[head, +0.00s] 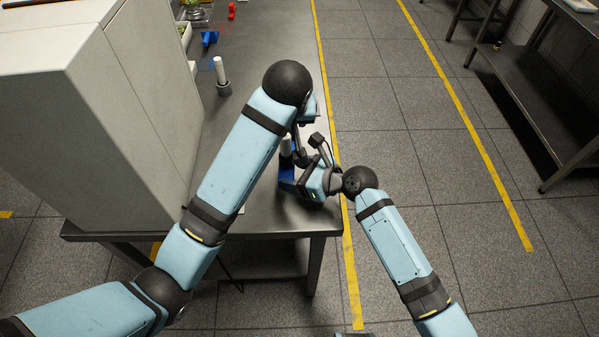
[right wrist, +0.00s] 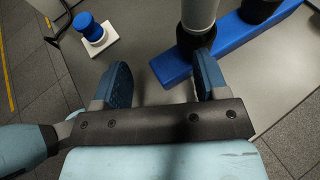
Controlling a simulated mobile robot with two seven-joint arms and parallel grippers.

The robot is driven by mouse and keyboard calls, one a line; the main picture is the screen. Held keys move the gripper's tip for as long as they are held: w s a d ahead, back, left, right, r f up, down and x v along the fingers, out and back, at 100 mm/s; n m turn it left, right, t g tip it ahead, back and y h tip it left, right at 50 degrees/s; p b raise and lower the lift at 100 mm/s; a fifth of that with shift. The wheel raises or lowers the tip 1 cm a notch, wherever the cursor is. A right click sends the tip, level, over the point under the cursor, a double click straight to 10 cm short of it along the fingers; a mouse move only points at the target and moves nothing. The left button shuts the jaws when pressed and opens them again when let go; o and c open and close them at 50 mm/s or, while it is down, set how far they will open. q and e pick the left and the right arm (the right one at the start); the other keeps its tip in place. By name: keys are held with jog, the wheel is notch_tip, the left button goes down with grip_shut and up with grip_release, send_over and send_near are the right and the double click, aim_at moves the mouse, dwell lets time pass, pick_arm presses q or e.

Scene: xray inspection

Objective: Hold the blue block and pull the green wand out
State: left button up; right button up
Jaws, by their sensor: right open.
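The blue block (right wrist: 168,68) lies on the grey table; part of it also shows in the head view (head: 287,173). A white rod (right wrist: 200,14) stands upright in a black collar (right wrist: 196,39) on the block, and its top shows in the head view (head: 286,146). No green shows on it. My right gripper (right wrist: 162,72) is open and empty, its fingers apart in front of the block, the right finger close beside it. My left arm reaches over the table; its gripper (head: 311,108) is mostly hidden behind its dark wrist joint.
A second black cylinder (right wrist: 258,9) shows at the block. A blue knob on a white base (right wrist: 96,30) stands to the left. A large white cabinet (head: 120,110) fills the table's left side. Another white rod (head: 221,72) and blue and red pieces stand farther back.

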jog(key=shift+f, duration=0.1)
jog(key=shift+c, duration=0.2)
grip_shut()
jog(key=c, duration=0.7)
grip_release()
jog(key=v, duration=1.4)
jog(key=shift+a, duration=0.1)
